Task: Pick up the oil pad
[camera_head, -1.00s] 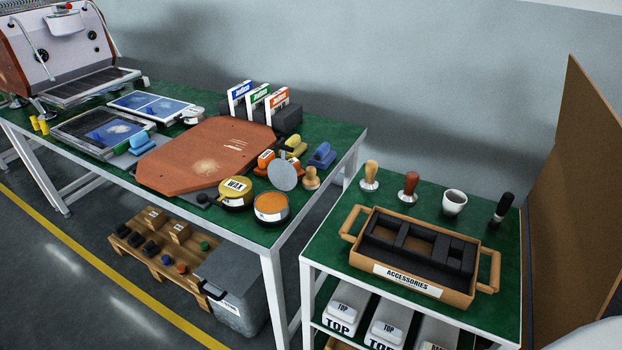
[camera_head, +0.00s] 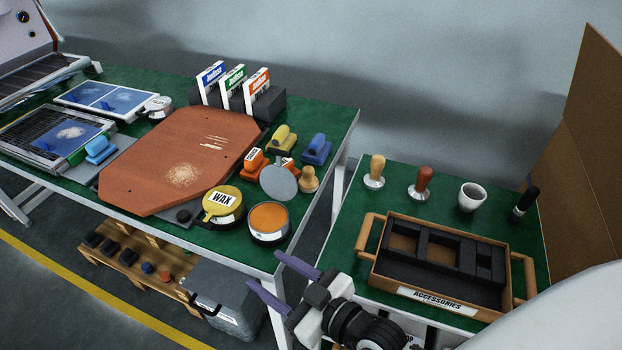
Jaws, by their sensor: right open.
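Several handled pads lie on the green table's right part: a yellow pad (camera_head: 281,139), a blue pad (camera_head: 316,149) and an orange pad (camera_head: 252,161) with a label. A wooden-knobbed pad (camera_head: 309,179) stands beside them, and a light blue pad (camera_head: 99,149) lies farther left. I cannot read which one is the oil pad. A yellow wax tin (camera_head: 223,206) and an open tin with orange contents (camera_head: 268,223) sit near the front edge. My right gripper (camera_head: 263,268) is open and empty, in front of the table edge below the tins. My left gripper is out of view.
A round grey lid (camera_head: 279,181) leans between the tins and pads. A scratched orange-brown panel (camera_head: 180,160) fills the table's middle. An accessories tray (camera_head: 367,267) and tampers stand on the right table, across a gap. Lidded grey bin (camera_head: 225,295) is below.

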